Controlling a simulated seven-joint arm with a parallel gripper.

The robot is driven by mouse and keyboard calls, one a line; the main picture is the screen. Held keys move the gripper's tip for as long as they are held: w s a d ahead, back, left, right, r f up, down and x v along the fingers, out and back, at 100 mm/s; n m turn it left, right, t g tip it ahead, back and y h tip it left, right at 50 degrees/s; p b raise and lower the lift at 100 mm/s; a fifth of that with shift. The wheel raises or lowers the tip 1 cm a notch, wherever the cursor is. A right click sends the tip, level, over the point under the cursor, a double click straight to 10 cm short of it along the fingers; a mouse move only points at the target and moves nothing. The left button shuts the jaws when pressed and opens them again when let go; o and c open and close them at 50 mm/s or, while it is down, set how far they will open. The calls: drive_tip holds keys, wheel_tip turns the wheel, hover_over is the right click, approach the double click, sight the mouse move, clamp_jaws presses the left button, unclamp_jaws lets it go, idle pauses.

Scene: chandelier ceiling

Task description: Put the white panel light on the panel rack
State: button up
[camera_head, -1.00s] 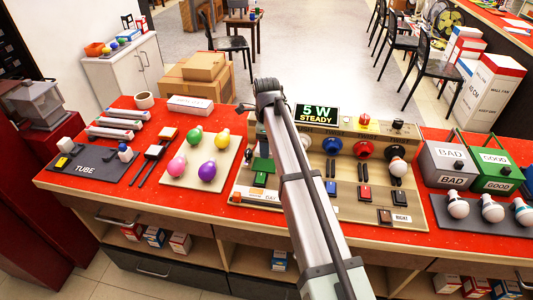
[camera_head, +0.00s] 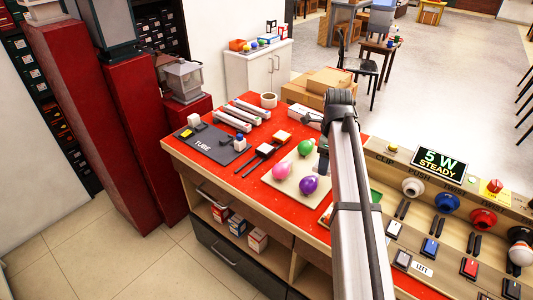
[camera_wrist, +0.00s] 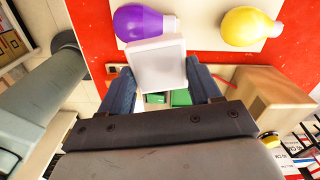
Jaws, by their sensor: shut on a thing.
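The white panel light (camera_wrist: 156,64) is a square white block held between the blue-grey fingers of my gripper (camera_wrist: 161,72) in the wrist view. It is beside the purple bulb, over or near the edge of the bulb board. In the head view my gripper (camera_head: 322,158) is partly behind my arm, near the right side of that board, and the held panel cannot be made out. A dark two-railed stand (camera_head: 252,167), seemingly the panel rack, lies left of the bulb board.
The bulb board (camera_head: 284,188) carries several coloured bulbs, including a purple bulb (camera_head: 308,185) and a pink bulb (camera_head: 282,172). A tube mat (camera_head: 207,149) lies at left. The test console (camera_head: 440,215) stands at right. Bare red counter (camera_head: 225,172) shows around the rails.

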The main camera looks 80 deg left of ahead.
drive_tip(key=s+a+n, duration=0.1)
drive_tip(key=s+a, duration=0.6)
drive_tip(key=s, duration=0.5)
drive_tip(key=s+a, duration=0.7)
drive_tip(key=s, duration=0.5)
drive_tip(key=shift+w+f+m, duration=0.1)
drive_tip(key=shift+f+m, duration=0.7)
drive_tip(key=shift+f, duration=1.6)
drive_tip(key=shift+w+f+m, duration=0.1)
drive_tip(key=shift+f+m, duration=0.7)
drive_tip(key=shift+f, duration=1.6)
drive_tip(key=shift+f, duration=0.1)
drive_tip(key=o, duration=1.1)
drive_tip(key=shift+c, duration=0.2)
wheel_tip(320, 180, up, 12)
